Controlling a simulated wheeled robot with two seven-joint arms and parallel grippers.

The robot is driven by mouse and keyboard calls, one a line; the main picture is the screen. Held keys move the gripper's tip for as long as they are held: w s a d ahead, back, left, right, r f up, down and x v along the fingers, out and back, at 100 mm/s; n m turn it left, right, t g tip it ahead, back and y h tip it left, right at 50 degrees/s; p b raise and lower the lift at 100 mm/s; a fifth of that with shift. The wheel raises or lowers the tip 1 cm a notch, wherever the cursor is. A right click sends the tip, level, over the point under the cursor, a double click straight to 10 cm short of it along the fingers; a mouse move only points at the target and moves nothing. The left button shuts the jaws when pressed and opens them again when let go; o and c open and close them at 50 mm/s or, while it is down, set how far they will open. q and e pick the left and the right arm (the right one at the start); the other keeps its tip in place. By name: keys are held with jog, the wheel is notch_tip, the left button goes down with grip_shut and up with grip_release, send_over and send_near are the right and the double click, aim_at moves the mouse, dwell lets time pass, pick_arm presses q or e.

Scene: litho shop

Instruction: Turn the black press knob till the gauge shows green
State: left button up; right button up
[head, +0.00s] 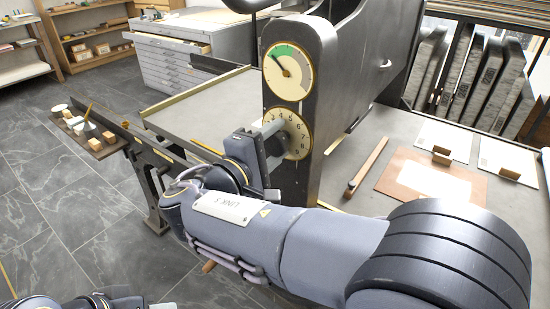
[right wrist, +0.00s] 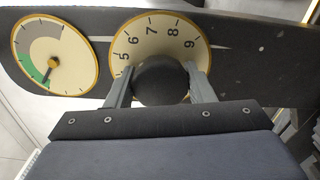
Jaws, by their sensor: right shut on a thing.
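The black press knob (right wrist: 160,82) sits in front of a cream numbered dial (right wrist: 140,38). My right gripper (right wrist: 161,85) is shut on the knob, one finger on each side. The round gauge (head: 288,72) is above that dial on the dark press frame (head: 322,60). Its needle points up and left, at the left end of the green band. The gauge also shows in the right wrist view (right wrist: 70,55). Part of my left arm shows at the bottom left.
The flat press bed (head: 205,110) extends left behind my gripper. Right of the press, a bench holds a wooden bar (head: 367,165), a brown board (head: 405,172) and white sheets (head: 445,138). Grey slabs (head: 470,80) stand in a rack behind. The tiled floor at left is open.

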jog(key=m+b, duration=0.3)
jog(key=shift+f, duration=0.3)
jog(key=shift+r+m+b, duration=0.2)
jog(key=shift+m+b, duration=0.5)
jog(key=shift+b, duration=0.25)
jog(key=o, duration=1)
jog(key=shift+c, duration=0.2)
jog(key=shift+s+r, duration=0.1)
jog(key=v, duration=0.7)
jog(key=shift+s+a+p, duration=0.25)
jog(key=shift+p, duration=0.2)
